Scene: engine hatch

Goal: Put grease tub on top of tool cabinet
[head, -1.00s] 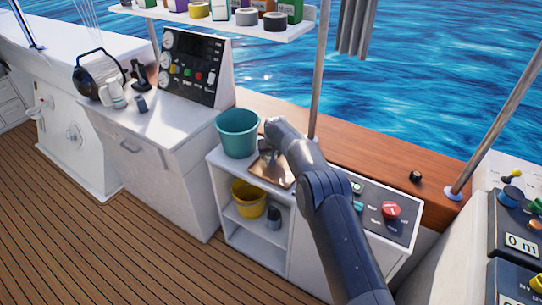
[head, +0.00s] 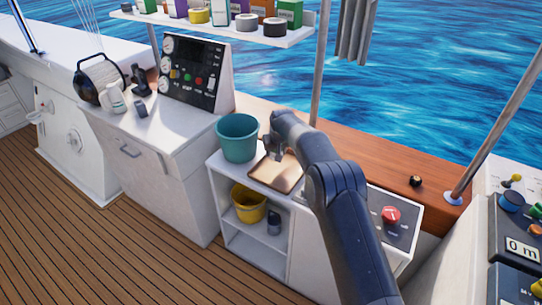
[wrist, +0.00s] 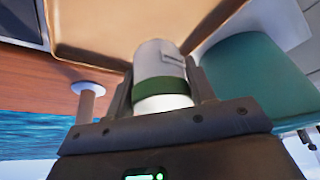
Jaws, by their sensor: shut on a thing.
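My gripper (wrist: 163,88) is shut on a small pale grey and white cylinder with a green band, which I take to be the grease tub (wrist: 158,62). In the head view my gripper (head: 275,148) is over the tan tray (head: 282,178), and the tub is mostly hidden by my wrist. The tray also shows beyond the tub in the wrist view (wrist: 105,25); I cannot tell whether they touch. A white cabinet with a handle (head: 150,165), perhaps the tool cabinet, stands left of the open shelf unit (head: 232,165) that bears the tray.
A teal bucket (head: 238,140) stands beside the tray. A yellow bucket (head: 248,205) and a dark canister (head: 273,224) are on the lower shelf.

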